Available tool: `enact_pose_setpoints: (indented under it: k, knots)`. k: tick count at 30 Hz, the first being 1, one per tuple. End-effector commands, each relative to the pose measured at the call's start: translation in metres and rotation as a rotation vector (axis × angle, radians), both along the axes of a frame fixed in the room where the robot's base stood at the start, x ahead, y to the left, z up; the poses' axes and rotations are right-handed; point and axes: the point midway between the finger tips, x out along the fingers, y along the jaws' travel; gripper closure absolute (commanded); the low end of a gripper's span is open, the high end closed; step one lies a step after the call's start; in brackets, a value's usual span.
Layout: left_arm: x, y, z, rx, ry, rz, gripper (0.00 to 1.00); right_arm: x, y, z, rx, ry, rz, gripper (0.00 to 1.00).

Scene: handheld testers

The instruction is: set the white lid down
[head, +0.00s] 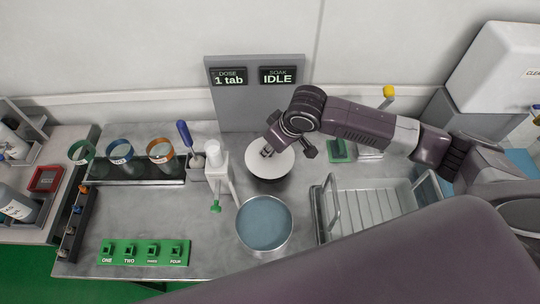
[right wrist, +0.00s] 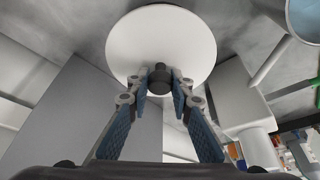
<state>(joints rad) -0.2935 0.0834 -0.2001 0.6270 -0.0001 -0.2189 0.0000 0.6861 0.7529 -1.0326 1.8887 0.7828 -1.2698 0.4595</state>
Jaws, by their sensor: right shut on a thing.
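The white lid (head: 272,163) is a round disc held by my right gripper (head: 268,150) behind the blue-filled pot (head: 264,225). In the right wrist view the lid (right wrist: 160,38) has a dark knob (right wrist: 159,80), and the fingers (right wrist: 159,84) are closed on that knob. A dark round shape shows just below the lid's front edge in the head view; I cannot tell whether it is a shadow or a surface, nor whether the lid touches anything. The pot is uncovered. My left gripper is not in view.
A grey panel (head: 245,112) reading "1 tab" and "IDLE" stands behind the lid. A white bottle on a stand (head: 214,155) is close on the left. A ribbed metal tray (head: 368,208) is at right. Bare counter lies left of the pot (head: 150,215).

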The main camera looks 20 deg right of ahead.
Motion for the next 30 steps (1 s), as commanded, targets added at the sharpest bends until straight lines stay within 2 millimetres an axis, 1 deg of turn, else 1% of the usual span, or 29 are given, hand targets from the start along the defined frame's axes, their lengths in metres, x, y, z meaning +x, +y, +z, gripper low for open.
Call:
enact_pose_setpoints:
  k: [1, 3, 7, 10, 15, 22, 23, 27, 30]
  knots:
    - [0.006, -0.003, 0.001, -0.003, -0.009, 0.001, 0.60, 0.000, 0.000, -0.004, 0.000, 0.001, 0.000, 1.00]
    - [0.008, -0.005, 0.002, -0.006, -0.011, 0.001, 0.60, -0.001, 0.000, -0.012, 0.001, 0.003, 0.000, 1.00]
    - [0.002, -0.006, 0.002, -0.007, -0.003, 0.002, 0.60, -0.001, 0.000, -0.033, 0.000, 0.003, -0.001, 1.00]
    - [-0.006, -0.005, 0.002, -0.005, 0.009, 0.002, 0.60, -0.001, 0.000, -0.042, 0.001, 0.002, -0.001, 1.00]
    - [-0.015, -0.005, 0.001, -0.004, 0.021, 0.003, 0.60, 0.000, 0.000, -0.044, 0.000, -0.001, 0.000, 1.00]
    - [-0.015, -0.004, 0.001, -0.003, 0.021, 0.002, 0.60, 0.000, 0.001, -0.047, 0.001, 0.000, 0.000, 1.00]
    - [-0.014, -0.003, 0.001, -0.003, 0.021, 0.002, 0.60, 0.000, 0.000, -0.047, 0.000, -0.001, 0.000, 0.78]
    - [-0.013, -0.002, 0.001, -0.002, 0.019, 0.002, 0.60, 0.000, 0.000, -0.047, 0.000, 0.000, 0.000, 0.62]
    - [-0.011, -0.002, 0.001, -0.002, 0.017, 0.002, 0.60, 0.000, 0.000, -0.047, 0.000, 0.000, 0.000, 0.62]
